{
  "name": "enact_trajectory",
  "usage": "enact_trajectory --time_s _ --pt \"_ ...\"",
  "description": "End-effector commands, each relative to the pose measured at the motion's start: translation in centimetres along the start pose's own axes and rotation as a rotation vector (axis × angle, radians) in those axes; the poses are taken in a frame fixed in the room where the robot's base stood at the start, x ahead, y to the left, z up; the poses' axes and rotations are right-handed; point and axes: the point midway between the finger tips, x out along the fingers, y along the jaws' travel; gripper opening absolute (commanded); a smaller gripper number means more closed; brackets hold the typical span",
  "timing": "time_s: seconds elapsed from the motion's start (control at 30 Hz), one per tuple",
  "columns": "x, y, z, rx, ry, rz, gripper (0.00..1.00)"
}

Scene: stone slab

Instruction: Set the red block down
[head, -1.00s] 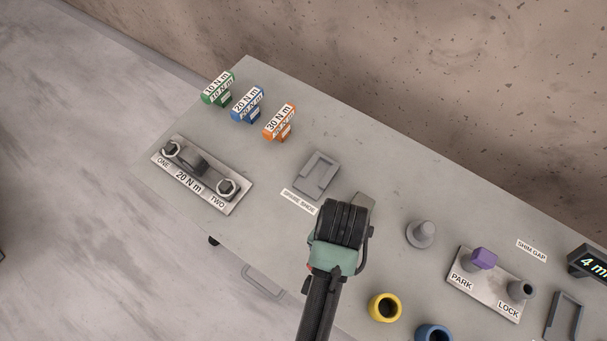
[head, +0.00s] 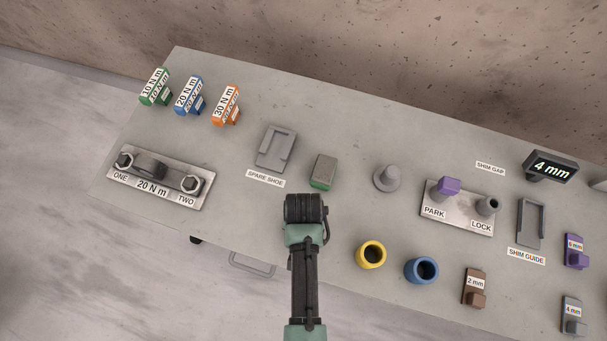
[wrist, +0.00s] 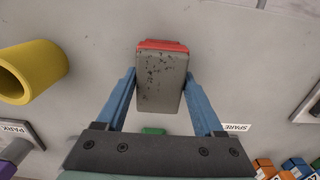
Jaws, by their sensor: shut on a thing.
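The red block (wrist: 162,78) is in the wrist view, a grey block with a red end, its grey face speckled with dark marks. The two blue fingers of my gripper (wrist: 162,82) are shut on its sides. In the head view my gripper (head: 306,212) is over the front part of the slab (head: 340,120); my arm hides its fingers and the red block there. I cannot tell whether the block touches the slab.
A grey block with a green base (head: 323,170) stands just beyond my gripper. Yellow (head: 371,254) and blue (head: 421,270) rings stand right of my arm. The slab's front edge is close.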

Motion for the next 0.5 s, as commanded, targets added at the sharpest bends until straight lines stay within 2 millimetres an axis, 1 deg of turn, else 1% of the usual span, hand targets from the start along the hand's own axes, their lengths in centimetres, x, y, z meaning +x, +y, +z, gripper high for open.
enact_trajectory --time_s 0.17,0.27,0.3,0.37,0.4,0.47,0.5 --pt "-0.05 -0.03 -0.07 0.0 0.002 -0.001 0.0" --pt "0.27 -0.03 -0.07 0.0 0.001 0.0 0.0" --pt "0.35 -0.01 -0.02 0.0 0.0 0.0 0.71" --pt "0.27 -0.02 -0.02 0.0 0.0 0.0 0.82" --pt "0.27 -0.01 -0.02 0.0 0.0 0.0 0.89" --pt "0.27 -0.01 -0.02 0.0 0.0 0.0 0.99" --pt "0.27 -0.01 -0.02 0.0 0.0 0.0 0.99"
